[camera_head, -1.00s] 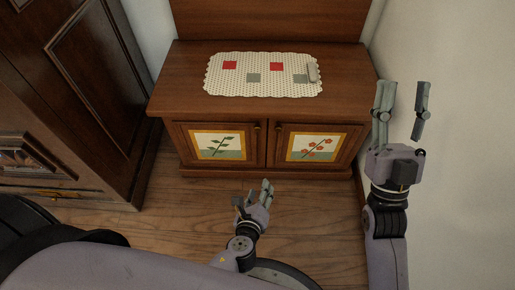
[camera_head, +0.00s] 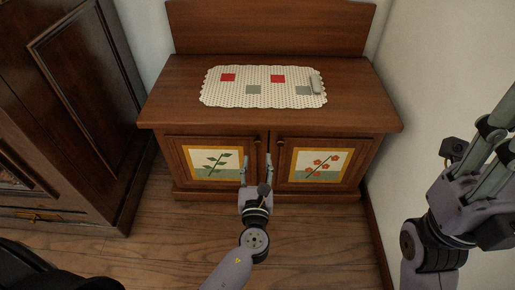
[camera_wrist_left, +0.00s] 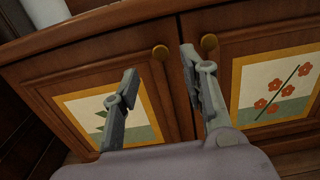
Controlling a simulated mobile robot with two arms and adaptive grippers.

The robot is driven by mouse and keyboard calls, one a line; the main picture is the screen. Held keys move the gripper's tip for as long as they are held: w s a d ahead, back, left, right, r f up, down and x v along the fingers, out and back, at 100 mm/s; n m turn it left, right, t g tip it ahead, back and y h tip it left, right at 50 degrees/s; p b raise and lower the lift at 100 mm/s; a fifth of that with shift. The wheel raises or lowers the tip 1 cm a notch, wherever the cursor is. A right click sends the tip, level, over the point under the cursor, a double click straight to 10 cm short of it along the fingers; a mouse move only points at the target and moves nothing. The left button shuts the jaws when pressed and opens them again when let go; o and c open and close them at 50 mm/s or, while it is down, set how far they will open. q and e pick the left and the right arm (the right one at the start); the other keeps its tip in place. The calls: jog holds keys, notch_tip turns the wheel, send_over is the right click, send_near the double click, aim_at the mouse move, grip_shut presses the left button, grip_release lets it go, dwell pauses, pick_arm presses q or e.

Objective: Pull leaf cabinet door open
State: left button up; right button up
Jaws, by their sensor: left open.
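The leaf cabinet door (camera_head: 215,163) is the left door of a low wooden cabinet and appears shut. It bears a green leaf picture in a yellow frame, partly hidden in the left wrist view (camera_wrist_left: 108,110). Its round brass knob (camera_wrist_left: 160,52) is near its upper right corner. My left gripper (camera_head: 256,160) is open in front of the doors, near the seam between them. In the left wrist view the leaf door's knob shows between my left fingertips (camera_wrist_left: 159,63), with no visible grip on it. My right gripper (camera_head: 490,150) is at the right, its fingertips cut off by the frame.
The right door (camera_head: 318,166) has red flowers and its own knob (camera_wrist_left: 208,42), close to my left gripper's right finger. A dark armoire (camera_head: 85,90) stands left; a wall is right.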

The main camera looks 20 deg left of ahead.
aim_at(257, 144)
pick_arm(q)
jog(key=b+x, duration=0.1)
jog(key=x, duration=0.6)
jog(key=shift+w+f, duration=0.1)
jog(key=shift+w, duration=0.05)
jog(key=shift+c, duration=0.4)
grip_shut()
